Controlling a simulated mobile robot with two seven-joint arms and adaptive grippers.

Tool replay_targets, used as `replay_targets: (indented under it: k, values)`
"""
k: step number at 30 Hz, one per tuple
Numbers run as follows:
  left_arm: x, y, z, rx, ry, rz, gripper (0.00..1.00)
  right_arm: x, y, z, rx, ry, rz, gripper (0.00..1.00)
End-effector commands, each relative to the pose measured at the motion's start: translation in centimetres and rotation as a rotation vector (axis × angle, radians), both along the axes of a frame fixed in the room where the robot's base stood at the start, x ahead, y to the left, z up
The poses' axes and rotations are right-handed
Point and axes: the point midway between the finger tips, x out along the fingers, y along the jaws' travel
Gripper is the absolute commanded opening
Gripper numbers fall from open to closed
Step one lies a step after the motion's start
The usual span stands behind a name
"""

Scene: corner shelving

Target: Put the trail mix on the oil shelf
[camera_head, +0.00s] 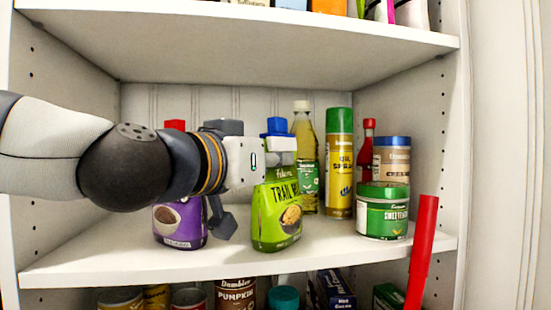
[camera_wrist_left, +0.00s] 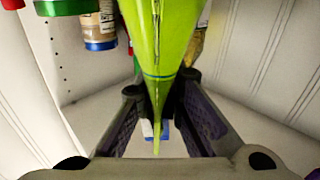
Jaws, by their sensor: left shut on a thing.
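The trail mix (camera_head: 277,215), a green bag, is at the front middle of the oil shelf (camera_head: 120,265). My left gripper (camera_head: 255,165) comes in from the left and is shut on the bag's upper part. In the left wrist view the bag (camera_wrist_left: 155,45) is pinched between the two dark fingers of the left gripper (camera_wrist_left: 160,100). I cannot tell whether its bottom touches the shelf. Behind it stand an oil bottle (camera_head: 303,150) and a green and yellow oil spray can (camera_head: 340,165). My right gripper is not in view.
At right are a green-lidded tub (camera_head: 382,215), a blue-lidded jar (camera_head: 392,160) and a red bottle (camera_head: 366,150). A slanted red bar (camera_head: 422,250) crosses the front right edge. Front shelf space right of the bag is clear.

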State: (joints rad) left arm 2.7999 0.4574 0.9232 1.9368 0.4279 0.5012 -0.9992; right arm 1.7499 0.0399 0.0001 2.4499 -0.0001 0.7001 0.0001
Motion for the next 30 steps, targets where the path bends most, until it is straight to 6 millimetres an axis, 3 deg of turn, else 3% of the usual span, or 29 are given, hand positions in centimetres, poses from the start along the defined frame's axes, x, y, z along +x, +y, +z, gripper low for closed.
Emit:
replay_targets:
  k: [5, 6, 8, 20, 30]
  values:
    - [0.0, 0.0, 0.0, 0.000, -0.001, 0.000, 0.00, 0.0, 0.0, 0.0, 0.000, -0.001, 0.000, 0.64]
    - [0.0, 0.0, 0.0, 0.001, -0.001, 0.000, 0.17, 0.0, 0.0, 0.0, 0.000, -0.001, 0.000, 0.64]
    - [0.0, 0.0, 0.0, 0.001, -0.001, 0.000, 0.29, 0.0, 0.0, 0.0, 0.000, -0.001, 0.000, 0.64]
    - [-0.7, 0.5, 0.2, 0.000, -0.002, 0.001, 0.29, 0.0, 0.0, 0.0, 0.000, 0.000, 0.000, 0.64]
    - [-6.8, 4.5, 0.2, -0.009, 0.001, -0.001, 0.29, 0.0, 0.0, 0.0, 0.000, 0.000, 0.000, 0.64]
